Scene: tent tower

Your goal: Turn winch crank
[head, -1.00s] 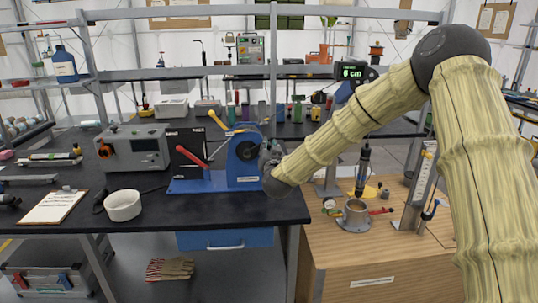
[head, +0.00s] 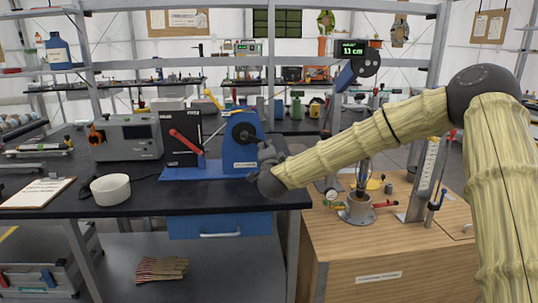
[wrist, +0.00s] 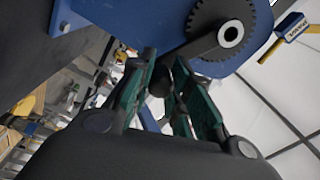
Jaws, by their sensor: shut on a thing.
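The blue winch (head: 247,152) stands on the black workbench, with a toothed wheel and dark crank (head: 245,134) on its right-hand side. My gripper (head: 269,156) is at the crank's outer end, just right of the winch and low against it. In the wrist view the dark crank arm (wrist: 196,52) runs from the round hub beside the toothed wheel (wrist: 256,20) down to my gripper (wrist: 170,78). Its green-padded fingers are shut around the crank's handle, which is mostly hidden between them. A display (head: 352,49) above right appears to read 13 cm.
A white bowl (head: 110,189) and a grey instrument (head: 127,138) are further left. A wooden cabinet (head: 400,236) with a gauge fixture (head: 357,208) stands under my arm.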

